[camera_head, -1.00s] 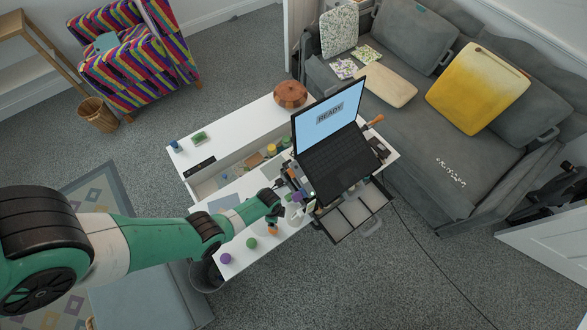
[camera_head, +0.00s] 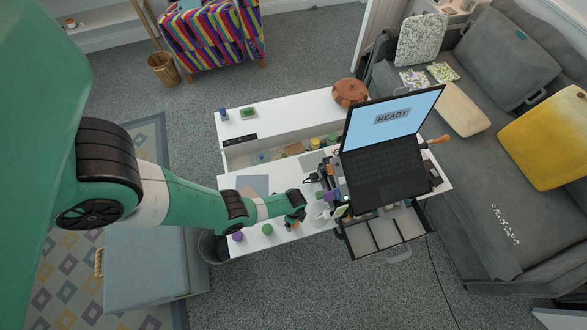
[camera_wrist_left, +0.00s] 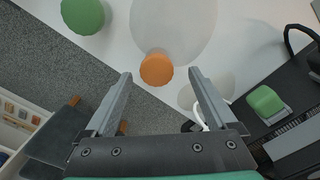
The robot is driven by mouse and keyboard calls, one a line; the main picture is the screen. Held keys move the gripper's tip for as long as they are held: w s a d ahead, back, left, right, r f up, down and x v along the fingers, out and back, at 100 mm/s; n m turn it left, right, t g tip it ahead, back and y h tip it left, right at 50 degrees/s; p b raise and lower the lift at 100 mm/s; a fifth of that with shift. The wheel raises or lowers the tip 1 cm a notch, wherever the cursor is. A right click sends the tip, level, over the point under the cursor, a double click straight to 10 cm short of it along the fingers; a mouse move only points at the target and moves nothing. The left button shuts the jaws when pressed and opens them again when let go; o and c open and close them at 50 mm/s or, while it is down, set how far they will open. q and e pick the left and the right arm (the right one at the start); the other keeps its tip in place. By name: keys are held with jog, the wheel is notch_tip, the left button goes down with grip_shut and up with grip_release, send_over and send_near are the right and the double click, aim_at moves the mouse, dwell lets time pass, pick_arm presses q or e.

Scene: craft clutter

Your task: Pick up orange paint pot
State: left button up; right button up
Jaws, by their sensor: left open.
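The orange paint pot (camera_wrist_left: 156,69) stands on the white table top, seen from above in the left wrist view. My left gripper (camera_wrist_left: 160,73) is open and empty, and the pot appears between its two fingertips with space on both sides. I cannot tell how far above the pot the fingertips are. In the head view my left gripper (camera_head: 295,209) is over the front part of the table, and it mostly hides the orange pot there. My right gripper is in neither view.
A green pot (camera_head: 267,229) and a purple pot (camera_head: 238,237) stand left of the gripper. A white mug (camera_head: 320,214) stands to its right, close by. The table's front edge is near.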

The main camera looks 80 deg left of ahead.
pick_arm(q)
jog(key=f+b, duration=0.1)
jog(key=f, duration=0.1)
jog(key=f+b, duration=0.2)
jog(key=shift+s+d+f, duration=0.15)
jog(key=shift+s+f, duration=0.05)
jog(key=shift+f, duration=0.05)
jog(key=shift+r, duration=0.2)
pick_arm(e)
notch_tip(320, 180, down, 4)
pick_arm(q)
jog(key=c, duration=1.4)
jog(key=shift+c, duration=0.2)
jog(key=shift+r, duration=0.1)
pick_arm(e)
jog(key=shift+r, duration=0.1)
pick_arm(q)
jog(key=r+p, duration=0.4)
jog(key=p, duration=0.1)
jog(key=shift+d+r, duration=0.2)
jog(key=shift+r, duration=0.1)
jog(key=s+d+r+p, duration=0.3)
jog(key=d+r+p, duration=0.5)
jog(key=d, duration=0.5)
jog(key=shift+p, duration=0.45)
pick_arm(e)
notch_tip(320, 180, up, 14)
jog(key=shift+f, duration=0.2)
